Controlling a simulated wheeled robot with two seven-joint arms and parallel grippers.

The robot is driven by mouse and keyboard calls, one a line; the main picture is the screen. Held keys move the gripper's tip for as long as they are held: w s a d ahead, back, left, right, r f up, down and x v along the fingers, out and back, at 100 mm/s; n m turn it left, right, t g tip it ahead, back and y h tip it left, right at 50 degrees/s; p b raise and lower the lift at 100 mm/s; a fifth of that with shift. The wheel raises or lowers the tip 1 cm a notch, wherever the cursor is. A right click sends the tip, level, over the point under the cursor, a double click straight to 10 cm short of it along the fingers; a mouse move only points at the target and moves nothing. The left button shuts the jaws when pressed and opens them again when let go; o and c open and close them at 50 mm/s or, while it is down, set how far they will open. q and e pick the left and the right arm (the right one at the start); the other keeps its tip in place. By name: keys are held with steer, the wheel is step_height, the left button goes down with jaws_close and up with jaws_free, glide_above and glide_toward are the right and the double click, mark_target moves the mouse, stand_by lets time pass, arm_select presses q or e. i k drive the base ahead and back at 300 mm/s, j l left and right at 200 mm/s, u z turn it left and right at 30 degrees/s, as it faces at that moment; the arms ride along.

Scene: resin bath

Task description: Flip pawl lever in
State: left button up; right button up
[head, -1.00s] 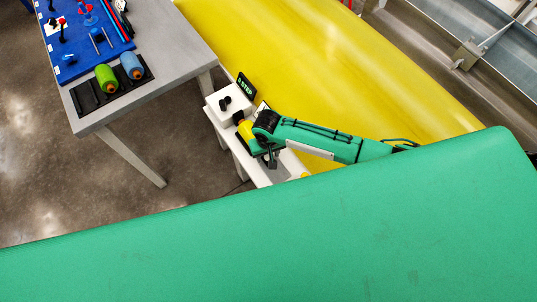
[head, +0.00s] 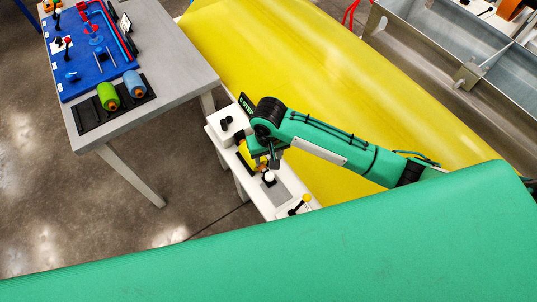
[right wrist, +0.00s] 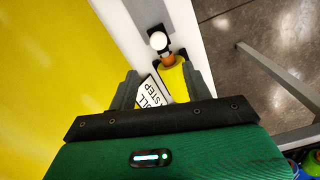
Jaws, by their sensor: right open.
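A white narrow bench (head: 254,192) carries a lever with a white ball knob (head: 269,176) on a dark base. The knob also shows in the right wrist view (right wrist: 158,41), just beyond my fingertips. A second lever with a yellow knob (head: 306,198) stands nearer the bench's front end. I cannot tell which one is the pawl lever. My right gripper (right wrist: 160,68) is open, with a yellow part (right wrist: 174,80) and an orange piece (right wrist: 167,60) between or below its fingers. I see no contact. In the head view the right gripper (head: 275,160) hangs over the bench. My left gripper is out of view.
A sign reading partly "STEP" (right wrist: 152,92) lies by the yellow part. A black knob (head: 226,121) sits on a white box. A large yellow sheet (head: 330,90) runs behind. A grey table (head: 178,72) with a blue board (head: 85,60) and two spools stands left.

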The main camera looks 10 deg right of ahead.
mark_target(307, 197)
steer(key=k+j, duration=0.1)
steer(key=j, duration=0.3)
steer(key=k+j, duration=0.1)
steer(key=j, duration=0.3)
steer(key=k+j, duration=0.1)
steer(key=j, duration=0.3)
